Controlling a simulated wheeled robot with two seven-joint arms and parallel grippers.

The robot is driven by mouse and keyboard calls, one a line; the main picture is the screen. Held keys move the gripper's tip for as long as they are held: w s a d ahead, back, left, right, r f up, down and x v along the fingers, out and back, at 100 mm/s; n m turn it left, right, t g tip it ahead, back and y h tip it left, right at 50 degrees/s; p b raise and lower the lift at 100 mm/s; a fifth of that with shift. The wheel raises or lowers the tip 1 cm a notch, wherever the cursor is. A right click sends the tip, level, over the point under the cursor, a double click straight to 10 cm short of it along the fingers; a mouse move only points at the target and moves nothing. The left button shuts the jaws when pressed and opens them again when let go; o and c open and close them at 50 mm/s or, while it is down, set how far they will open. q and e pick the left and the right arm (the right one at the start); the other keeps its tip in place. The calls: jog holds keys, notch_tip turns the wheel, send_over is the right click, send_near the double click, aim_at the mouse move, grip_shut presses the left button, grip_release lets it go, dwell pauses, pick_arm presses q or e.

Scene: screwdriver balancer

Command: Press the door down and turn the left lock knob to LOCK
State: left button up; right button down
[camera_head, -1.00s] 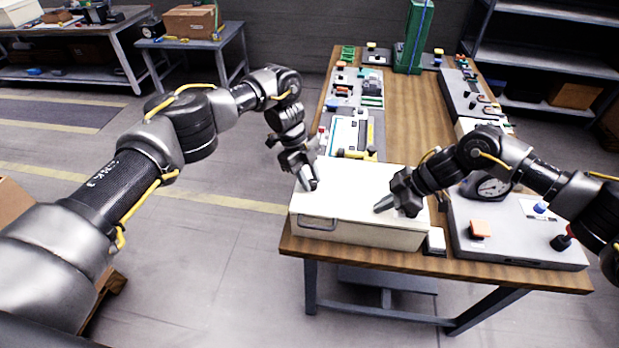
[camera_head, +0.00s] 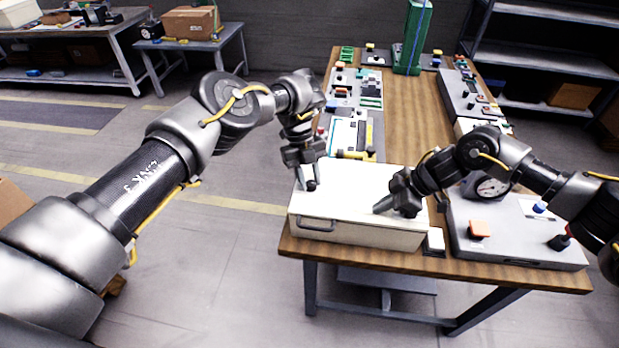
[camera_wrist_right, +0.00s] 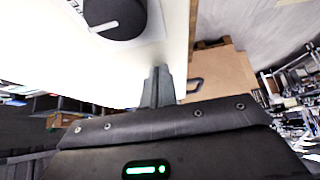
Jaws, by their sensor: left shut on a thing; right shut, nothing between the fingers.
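The white box with its door (camera_head: 350,185) stands at the near end of the wooden table, and the door looks flat, without a visible gap. The dark left lock knob (camera_head: 312,186) is on the door's left part. My left gripper (camera_head: 307,183) points down and is shut on it; the knob's pointer and lettering cannot be read. My right gripper (camera_head: 380,208) is shut and empty, its tips at the door's front right; they also show in the right wrist view (camera_wrist_right: 157,78). A black knob with a white pointer (camera_wrist_right: 118,14) lies beside them there, its label partly cut off.
A handle (camera_head: 316,226) is on the box front. A grey panel (camera_head: 510,240) with a gauge and buttons stands right of the box. Several panels line the table's left side behind the box. The table's middle (camera_head: 415,110) is clear.

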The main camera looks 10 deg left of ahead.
pick_arm(q)
jog(key=shift+s+d+f, duration=0.1)
jog(key=shift+s, duration=0.05)
pick_arm(e)
jog(key=shift+s+f, duration=0.15)
jog(key=shift+f, duration=0.1)
pick_arm(q)
jog(key=o, duration=1)
pick_arm(e)
jog(key=shift+d, duration=0.1)
pick_arm(q)
jog(key=v, duration=0.7)
jog(key=shift+r, duration=0.35)
pick_arm(e)
notch_tip(320, 180, up, 8)
jog(key=p, duration=0.6)
jog(key=shift+f, duration=0.25)
pick_arm(q)
notch_tip(320, 180, up, 6)
jog(key=shift+r, duration=0.1)
